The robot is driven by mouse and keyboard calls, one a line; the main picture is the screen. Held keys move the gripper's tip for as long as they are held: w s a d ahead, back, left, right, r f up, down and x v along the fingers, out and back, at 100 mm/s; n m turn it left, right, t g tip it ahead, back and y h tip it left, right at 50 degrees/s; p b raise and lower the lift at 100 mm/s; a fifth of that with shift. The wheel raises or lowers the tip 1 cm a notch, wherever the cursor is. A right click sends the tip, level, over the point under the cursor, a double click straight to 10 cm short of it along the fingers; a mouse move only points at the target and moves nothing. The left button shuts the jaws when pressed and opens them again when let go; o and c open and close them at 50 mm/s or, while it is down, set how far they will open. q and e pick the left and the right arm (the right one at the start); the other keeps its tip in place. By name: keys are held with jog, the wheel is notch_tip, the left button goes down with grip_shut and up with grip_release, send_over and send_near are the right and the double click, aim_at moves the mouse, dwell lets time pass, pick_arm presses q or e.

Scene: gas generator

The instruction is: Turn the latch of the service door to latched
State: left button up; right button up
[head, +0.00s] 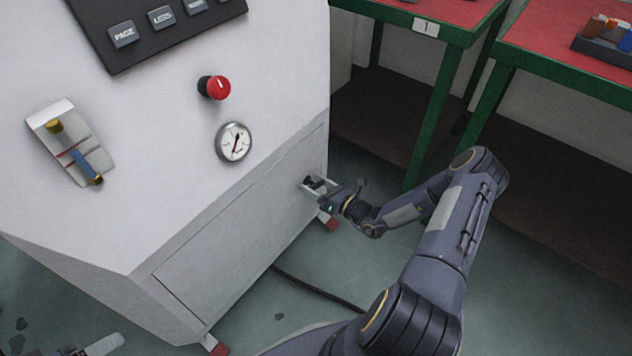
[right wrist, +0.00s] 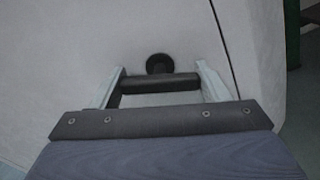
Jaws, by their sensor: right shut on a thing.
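The service door (head: 235,235) is the grey panel low on the front of the white generator cabinet. It looks flush with its frame. The latch (right wrist: 160,64) is a dark round boss with a dark bar at the door's right side in the right wrist view. My right gripper (head: 310,184) is at the door's right edge in the head view. In the right wrist view the gripper (right wrist: 160,84) has its two pale fingers at either end of the dark bar, shut on it. The bar looks level there.
Above the door are a gauge (head: 234,142), a red knob (head: 217,87) and a blue-handled switch (head: 84,165). Green-framed tables with red tops (head: 440,15) stand at the right. A dark cable (head: 320,288) lies on the floor below the door.

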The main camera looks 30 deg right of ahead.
jog(key=m+p, duration=0.1)
jog(key=m, duration=0.2)
jog(key=shift+r, duration=0.1)
jog(key=m+p, duration=0.1)
jog(key=m, duration=0.2)
jog(key=shift+m, duration=0.3)
jog(key=m, duration=0.3)
jog(key=shift+p, duration=0.35)
jog(key=shift+m, duration=1.8)
jog(key=o, duration=1.4)
jog(key=p+v, duration=0.2)
jog(key=v, duration=0.6)
